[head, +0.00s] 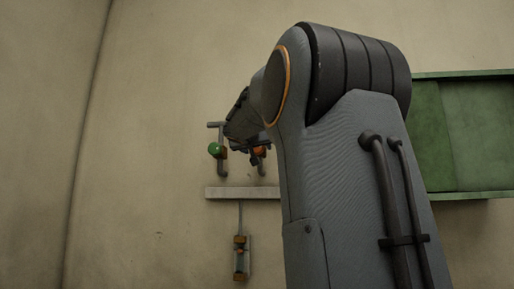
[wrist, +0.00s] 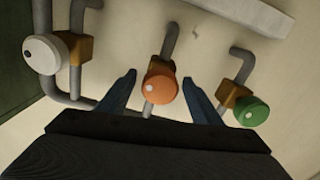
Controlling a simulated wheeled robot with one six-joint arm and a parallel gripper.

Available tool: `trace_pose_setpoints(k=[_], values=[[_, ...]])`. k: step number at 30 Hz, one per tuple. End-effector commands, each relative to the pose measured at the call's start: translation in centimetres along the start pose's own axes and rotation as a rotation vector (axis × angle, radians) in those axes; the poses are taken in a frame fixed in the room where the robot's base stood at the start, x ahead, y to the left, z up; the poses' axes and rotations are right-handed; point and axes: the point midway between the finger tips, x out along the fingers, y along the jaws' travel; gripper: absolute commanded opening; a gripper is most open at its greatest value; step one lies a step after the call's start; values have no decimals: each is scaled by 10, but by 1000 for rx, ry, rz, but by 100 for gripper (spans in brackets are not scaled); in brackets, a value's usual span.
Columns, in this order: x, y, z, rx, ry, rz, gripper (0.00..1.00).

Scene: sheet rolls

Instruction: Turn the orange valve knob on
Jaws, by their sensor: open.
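The orange valve knob (wrist: 161,86) is in the middle of the wrist view, on a brass body with a grey pipe. A small white dot shows on its face, toward the lower left. My gripper (wrist: 165,82) is open, with one blue finger on each side of the orange knob. I cannot tell whether the fingers reach past the knob's face; gaps show on both sides. In the head view, the orange knob (head: 260,150) is partly hidden behind my arm.
In the head view, a pale ledge (head: 240,193) is below the valves and a green panel (head: 470,135) is at right.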

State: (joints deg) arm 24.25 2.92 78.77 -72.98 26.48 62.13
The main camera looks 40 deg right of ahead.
Motion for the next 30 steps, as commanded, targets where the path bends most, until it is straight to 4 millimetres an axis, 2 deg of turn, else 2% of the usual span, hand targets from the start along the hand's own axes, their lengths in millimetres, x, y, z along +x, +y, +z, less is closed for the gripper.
trace_pose_setpoints(k=[2, 9, 20, 30], values=[[0, 0, 0, 0, 0, 0, 59], [0, 0, 0, 0, 0, 0, 18], [0, 0, 1, -54, 1, 0, 18], [0, 0, 1, -298, 1, 1, 18]])
